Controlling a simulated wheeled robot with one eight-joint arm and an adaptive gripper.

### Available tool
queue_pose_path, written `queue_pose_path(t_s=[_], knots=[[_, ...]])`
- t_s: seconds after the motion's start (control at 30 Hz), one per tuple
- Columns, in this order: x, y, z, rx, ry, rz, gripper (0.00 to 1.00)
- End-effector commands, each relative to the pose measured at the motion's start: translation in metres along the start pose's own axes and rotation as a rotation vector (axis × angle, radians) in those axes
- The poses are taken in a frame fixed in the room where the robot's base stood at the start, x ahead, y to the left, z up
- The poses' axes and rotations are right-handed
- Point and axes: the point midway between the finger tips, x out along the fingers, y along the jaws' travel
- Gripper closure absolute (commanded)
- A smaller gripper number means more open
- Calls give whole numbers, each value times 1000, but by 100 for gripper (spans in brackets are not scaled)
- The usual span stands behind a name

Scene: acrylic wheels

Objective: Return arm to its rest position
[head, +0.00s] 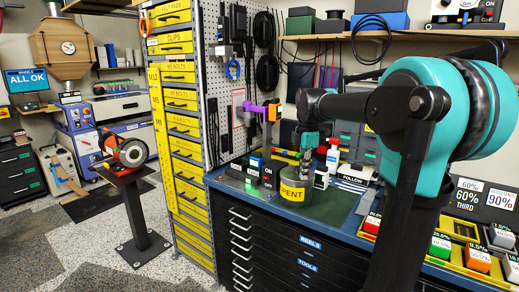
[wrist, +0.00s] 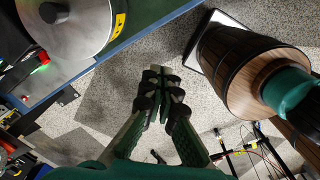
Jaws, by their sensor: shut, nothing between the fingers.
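My arm reaches from the right of the head view over the workbench (head: 335,203). My gripper (head: 305,172) hangs at its end, above or just behind the grey drum labelled "SPENT" (head: 293,190). In the wrist view my gripper (wrist: 160,72) has its dark green fingers together with nothing between them. The round metal lid of the drum (wrist: 62,28) lies at the upper left there, apart from the fingers. Below the fingertips the wrist view shows the speckled floor, past the bench edge. The arm's lower links hide part of the bench.
On the bench stand a white bottle with a red cap (head: 332,158), a purple-and-orange stand (head: 267,115) and coloured bins (head: 440,245). A pegboard (head: 240,90) rises behind. A yellow drawer cabinet (head: 178,130) stands left. A grinder on a pedestal (head: 128,152) has open floor around it.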

Motion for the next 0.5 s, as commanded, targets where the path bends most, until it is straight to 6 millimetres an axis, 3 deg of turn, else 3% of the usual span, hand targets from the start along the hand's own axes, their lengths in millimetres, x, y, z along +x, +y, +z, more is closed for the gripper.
queue_pose_path(t_s=[0.27,0.5], knots=[[28,-19,2,194,-1,38,100],[70,-49,3,481,9,96,100]])
